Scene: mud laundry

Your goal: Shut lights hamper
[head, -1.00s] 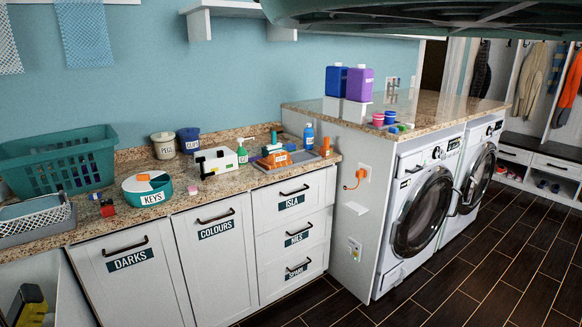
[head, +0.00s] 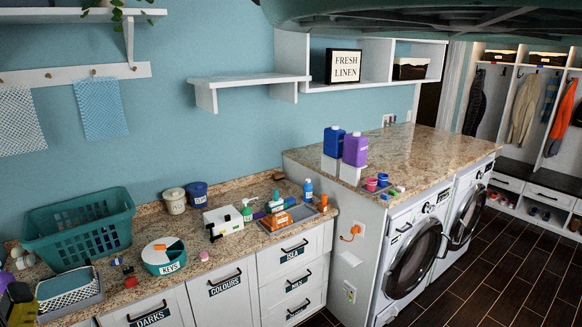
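No hamper front marked "lights" is visible. The darks front (head: 150,316) is cut by the bottom edge. The colours front (head: 224,293) is right of it and looks flush with the counter. The area left of the darks front is out of frame below, so I cannot tell how the lights hamper stands. A black and yellow shape (head: 21,305) at the lower left edge appears to be the end of my arm with my gripper. It is cut off, and its fingers cannot be made out.
The counter holds a green basket (head: 80,235), a small grey basket (head: 70,288), a keys bowl (head: 164,257) and several small items. Drawers (head: 295,270) and washing machines (head: 412,252) stand to the right. The dark floor (head: 480,285) there is clear.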

